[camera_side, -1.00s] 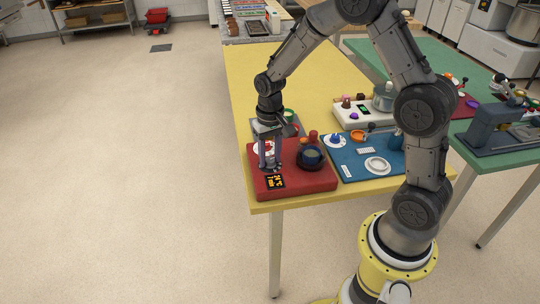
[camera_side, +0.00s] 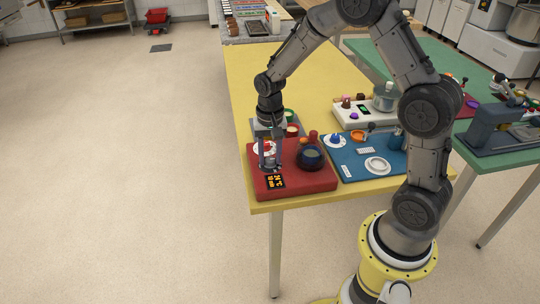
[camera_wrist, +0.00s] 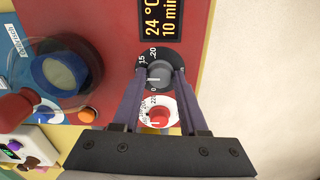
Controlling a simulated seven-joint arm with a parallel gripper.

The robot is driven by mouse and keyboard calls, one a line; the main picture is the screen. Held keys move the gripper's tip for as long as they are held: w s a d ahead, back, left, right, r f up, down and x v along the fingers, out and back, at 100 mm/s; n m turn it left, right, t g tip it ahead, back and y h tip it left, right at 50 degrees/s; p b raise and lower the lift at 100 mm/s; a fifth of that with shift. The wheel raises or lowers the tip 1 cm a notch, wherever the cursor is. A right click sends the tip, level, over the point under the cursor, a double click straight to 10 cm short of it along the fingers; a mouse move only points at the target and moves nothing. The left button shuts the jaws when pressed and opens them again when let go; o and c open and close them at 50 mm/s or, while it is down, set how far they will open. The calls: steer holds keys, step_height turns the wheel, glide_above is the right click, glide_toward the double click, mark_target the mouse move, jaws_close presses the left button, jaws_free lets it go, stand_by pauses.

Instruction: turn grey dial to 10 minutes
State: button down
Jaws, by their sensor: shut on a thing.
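The grey dial (camera_wrist: 158,74) sits on a black disc with white numbers, on the red panel (camera_wrist: 120,20). My gripper (camera_wrist: 161,76) is shut on the grey dial, one finger on each side of it. In the side view my gripper (camera_side: 270,164) points down onto the red panel (camera_side: 318,183) and hides most of the dial. The display (camera_wrist: 161,20) beside the dial reads 24 °C and 10 min in orange. It also shows in the side view (camera_side: 276,182).
A red dial (camera_wrist: 159,114) on a white disc sits right behind the grey one. A dark round vessel (camera_side: 310,156) and a red knob (camera_side: 313,136) stand to the right. A blue panel (camera_side: 350,165) adjoins. Floor left of the table is clear.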

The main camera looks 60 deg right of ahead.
steer(key=shift+c, duration=2.2)
jaws_free()
steer(key=shift+r, duration=0.15)
step_height(320, 180, up, 14)
step_height(320, 180, up, 5)
steer(key=t, duration=0.2)
glide_above(270, 159)
steer(key=s+a, duration=0.2)
steer(key=s+a+r+n+t, duration=0.25)
steer(key=s+r, duration=0.25)
steer(key=s, duration=0.3)
steer(key=s+a+f+n+t, duration=0.1)
steer(key=s+f+n, duration=0.3)
steer(key=s+n, duration=0.3)
steer(key=s, duration=0.4)
steer(key=shift+s+a+f, duration=0.3)
steer(key=shift+s+a, duration=0.05)
steer(key=shift+a, duration=0.05)
